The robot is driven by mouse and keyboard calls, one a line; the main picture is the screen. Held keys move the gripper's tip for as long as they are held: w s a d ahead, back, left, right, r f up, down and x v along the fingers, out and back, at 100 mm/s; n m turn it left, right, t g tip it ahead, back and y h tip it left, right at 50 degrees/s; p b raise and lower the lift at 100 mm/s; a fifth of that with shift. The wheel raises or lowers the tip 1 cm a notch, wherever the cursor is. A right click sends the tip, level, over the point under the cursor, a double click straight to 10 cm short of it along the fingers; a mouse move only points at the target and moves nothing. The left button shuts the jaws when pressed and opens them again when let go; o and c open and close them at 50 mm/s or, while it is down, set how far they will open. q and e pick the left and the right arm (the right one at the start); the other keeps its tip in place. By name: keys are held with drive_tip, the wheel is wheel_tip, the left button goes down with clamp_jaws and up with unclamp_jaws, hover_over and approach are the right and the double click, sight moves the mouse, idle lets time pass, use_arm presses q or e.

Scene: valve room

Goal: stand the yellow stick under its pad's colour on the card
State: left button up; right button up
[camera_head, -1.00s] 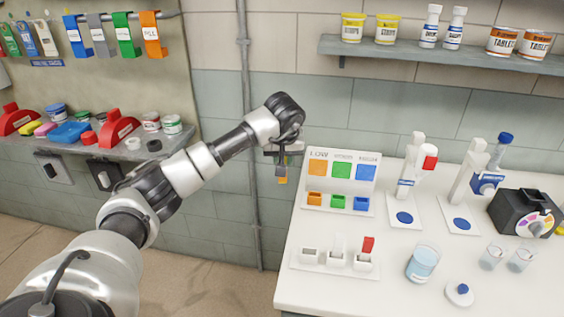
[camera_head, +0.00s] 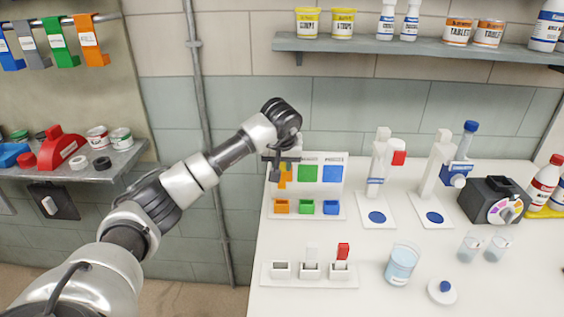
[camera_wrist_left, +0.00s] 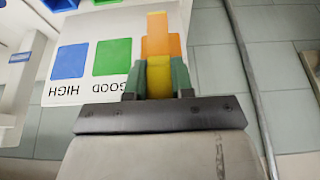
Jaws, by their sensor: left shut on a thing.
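My left gripper (camera_head: 281,158) is shut on the yellow stick (camera_wrist_left: 159,78). In the left wrist view its green fingers grip the stick's yellow part, and a light orange pad end (camera_wrist_left: 157,22) sticks out beyond. The card (camera_wrist_left: 76,88) stands behind it, with orange, green (camera_head: 307,173) and blue (camera_head: 333,173) squares; the gripper partly hides the orange one in the head view. Below the squares are an orange holder (camera_head: 281,206), a green holder (camera_head: 307,207) and a blue holder (camera_head: 331,207). The stick is above the holders, apart from them. My right gripper is not in view.
A white rack (camera_head: 295,283) in front has a white stick (camera_head: 311,255) and a red-topped stick (camera_head: 343,252); its left slot looks empty. A beaker (camera_head: 402,263), white stands (camera_head: 378,175) and a dark dial box (camera_head: 493,203) stand to the right. A shelf (camera_head: 420,48) hangs above.

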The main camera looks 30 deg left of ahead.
sight(282, 181)
use_arm(q)
drive_tip(key=shift+f+b, duration=1)
drive_tip(key=shift+f, duration=0.7)
drive_tip(key=shift+f, duration=0.15)
drive_tip(key=shift+f+b, duration=0.45)
drive_tip(key=shift+f, duration=0.55)
idle(0.4)
drive_tip(key=shift+f+b, duration=0.5)
drive_tip(key=shift+f, duration=0.7)
idle(1.3)
drive_tip(key=o, duration=1)
